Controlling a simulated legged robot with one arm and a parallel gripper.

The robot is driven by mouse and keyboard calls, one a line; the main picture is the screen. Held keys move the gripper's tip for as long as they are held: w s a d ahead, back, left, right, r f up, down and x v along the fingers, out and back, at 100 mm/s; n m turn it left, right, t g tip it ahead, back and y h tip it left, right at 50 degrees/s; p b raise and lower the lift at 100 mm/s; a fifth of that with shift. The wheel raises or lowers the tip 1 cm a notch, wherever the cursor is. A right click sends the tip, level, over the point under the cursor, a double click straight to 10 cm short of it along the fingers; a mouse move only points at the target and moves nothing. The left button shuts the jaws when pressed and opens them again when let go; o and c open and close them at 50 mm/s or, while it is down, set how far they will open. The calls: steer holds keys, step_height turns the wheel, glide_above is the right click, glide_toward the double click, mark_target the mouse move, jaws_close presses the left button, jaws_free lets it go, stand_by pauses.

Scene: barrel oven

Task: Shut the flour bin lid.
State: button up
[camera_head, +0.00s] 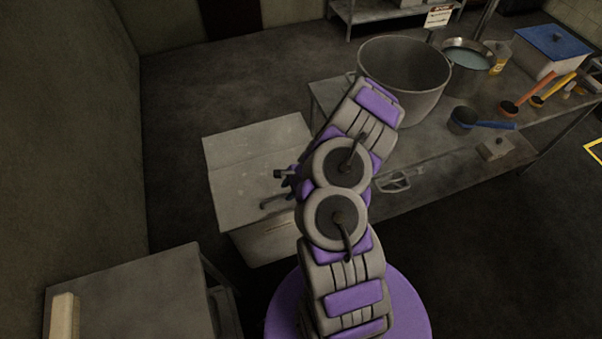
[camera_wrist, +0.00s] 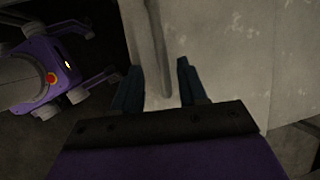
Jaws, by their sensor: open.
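The pale flour bin (camera_head: 265,243) stands on the floor left of the long metal table in the head view. Its top, with the lid (camera_head: 245,190), looks flat and closed over the bin, with a seam across it. The pale top also fills much of the wrist view (camera_wrist: 222,55). My gripper (camera_head: 284,186) is at the right side of the lid, partly hidden by my arm. In the wrist view my gripper (camera_wrist: 160,80) is open, and a narrow grey bar (camera_wrist: 157,45) runs between its fingers. I cannot tell whether they touch it.
The metal table (camera_head: 430,145) at right holds a large pot (camera_head: 405,75), a blue-lidded container (camera_head: 550,50) and several scoops. A low grey cabinet (camera_head: 130,300) stands front left. Dark wall is at left; open floor lies behind the bin.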

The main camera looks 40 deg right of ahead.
steer(key=p+v, duration=0.2)
steer(key=v, duration=1.1)
steer(key=shift+s+a+r+p, duration=0.2)
steer(key=shift+a+r+p, duration=0.1)
steer(key=shift+r, duration=0.05)
steer(key=s+a+r+n+g+b, duration=0.25)
steer(key=a+r+n, duration=0.85)
steer(key=a+r, duration=0.65)
steer(key=s+a+r+n+h, duration=0.1)
steer(key=s+r+n, duration=0.2)
steer(key=s, duration=0.4)
steer(key=s+a+r+n+g+h, duration=0.1)
steer(key=s+r+n, duration=0.2)
steer(key=s, duration=0.5)
steer(key=s+r+n+g+h+b, duration=0.1)
steer(key=s+r+n, duration=0.2)
steer(key=s, duration=0.4)
steer(key=shift+s+a+r+n+h, duration=0.2)
steer(key=shift+a+r+n+h, duration=0.2)
steer(key=shift+r, duration=0.05)
steer(key=shift+d+g, duration=0.1)
steer(key=shift+g, duration=0.15)
